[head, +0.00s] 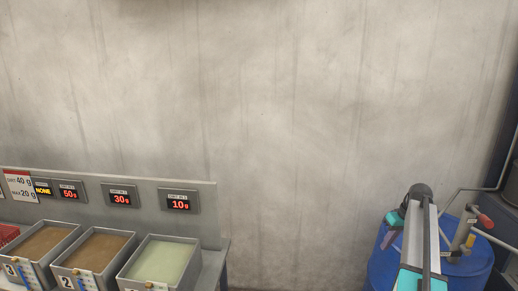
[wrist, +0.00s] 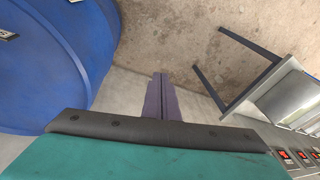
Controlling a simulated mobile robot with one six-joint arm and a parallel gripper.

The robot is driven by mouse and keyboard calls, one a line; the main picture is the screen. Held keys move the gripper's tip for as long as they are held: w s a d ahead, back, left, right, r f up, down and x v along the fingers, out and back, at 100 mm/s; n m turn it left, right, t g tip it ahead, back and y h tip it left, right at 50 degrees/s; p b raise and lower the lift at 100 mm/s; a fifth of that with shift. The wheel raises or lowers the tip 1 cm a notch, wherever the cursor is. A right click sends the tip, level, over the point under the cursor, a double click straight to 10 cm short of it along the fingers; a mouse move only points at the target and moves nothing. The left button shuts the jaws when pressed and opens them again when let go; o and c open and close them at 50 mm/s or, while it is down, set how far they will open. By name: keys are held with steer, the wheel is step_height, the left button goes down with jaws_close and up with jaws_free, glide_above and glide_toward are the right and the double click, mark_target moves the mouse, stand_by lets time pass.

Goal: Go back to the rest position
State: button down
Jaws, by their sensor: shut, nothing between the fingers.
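My gripper (wrist: 159,80) shows in the wrist view as two purple fingers pressed together, with nothing between them. The fingers appear apart from the drum, though the exact gap cannot be told.
Blue drums (wrist: 45,60) stand at the left in the wrist view. A bench holds bins numbered 3 (head: 43,242) and 2 (head: 95,250) and a bin of pale green material (head: 162,262). Red displays (head: 179,203) sit behind them. A bare wall fills the back.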

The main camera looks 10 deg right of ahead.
steer(key=a+f+n+g+y+b, duration=0.1)
steer(key=a+f+n+g+b, duration=0.15)
steer(key=a+f, duration=1.6)
steer(key=s+a+f+g+b, duration=0.1)
steer(key=s+a+f, duration=0.2)
steer(key=a+f, duration=0.5)
steer(key=s+a+f+g+b, duration=0.2)
steer(key=s+a+f, duration=0.2)
steer(key=a+f, duration=0.4)
steer(key=s+a+f+n+g+b, duration=0.1)
steer(key=s+a+f+g+b, duration=0.1)
steer(key=s+a+f, duration=1.2)
steer(key=s+f+m+h+b, duration=0.1)
steer(key=s+f+m+h, duration=0.1)
steer(key=s, duration=1.4)
steer(key=shift+d+f+m+g+h, duration=0.35)
steer(key=shift+f+m+h, duration=0.1)
steer(key=shift+m, duration=0.1)
steer(key=shift+s+a, duration=0.1)
